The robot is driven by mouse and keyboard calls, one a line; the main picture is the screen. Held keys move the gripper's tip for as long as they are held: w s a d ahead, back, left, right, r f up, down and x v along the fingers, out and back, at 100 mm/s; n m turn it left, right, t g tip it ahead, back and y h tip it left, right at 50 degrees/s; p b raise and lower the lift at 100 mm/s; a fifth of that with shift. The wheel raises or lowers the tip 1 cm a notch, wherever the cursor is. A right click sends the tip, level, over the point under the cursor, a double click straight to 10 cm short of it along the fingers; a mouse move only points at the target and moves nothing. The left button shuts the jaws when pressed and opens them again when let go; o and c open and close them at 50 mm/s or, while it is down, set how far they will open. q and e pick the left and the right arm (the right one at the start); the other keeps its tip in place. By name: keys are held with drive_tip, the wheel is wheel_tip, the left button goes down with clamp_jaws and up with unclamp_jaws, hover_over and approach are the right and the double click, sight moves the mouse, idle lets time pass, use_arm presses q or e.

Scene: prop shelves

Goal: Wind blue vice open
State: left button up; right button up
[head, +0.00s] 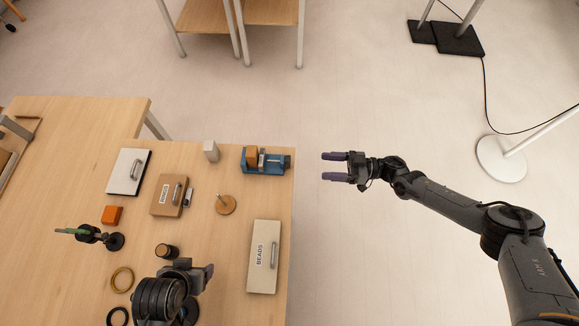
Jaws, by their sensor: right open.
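The blue vice (276,162) stands at the far right corner of the wooden table, with an orange-brown block (251,155) at its left part. Whether the block is clamped is too small to tell. My right gripper (327,167) is open and empty, off the table's right edge, to the right of the vice and apart from it. Its two purple fingers point left toward the vice. My left arm shows at the bottom over the table; its gripper (205,275) is partly seen from above, and its fingers are not clear.
Open floor lies right of the table.

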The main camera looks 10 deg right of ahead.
sight(288, 162)
use_arm(q)
drive_tip(key=shift+w+d, duration=0.15)
drive_tip(key=shift+d, duration=0.2)
drive_tip(key=shift+a+r+p, duration=0.35)
drive_tip(key=shift+r+p, duration=0.1)
use_arm(e)
drive_tip(key=x, duration=1)
drive_tip(key=shift+w+a, duration=0.3)
drive_tip(key=shift+a, duration=0.05)
drive_tip(key=shift+r, duration=0.15)
use_arm(q)
drive_tip(key=shift+d, duration=0.2)
use_arm(e)
drive_tip(key=c, duration=1)
drive_tip(key=shift+c, duration=0.2)
drive_tip(key=shift+n, duration=0.4)
use_arm(q)
drive_tip(key=shift+a+f+b, duration=0.2)
drive_tip(key=shift+f+b, duration=0.2)
drive_tip(key=shift+d+f+b, duration=0.15)
drive_tip(key=shift+f+b, duration=0.2)
use_arm(e)
drive_tip(key=shift+n, duration=3.1)
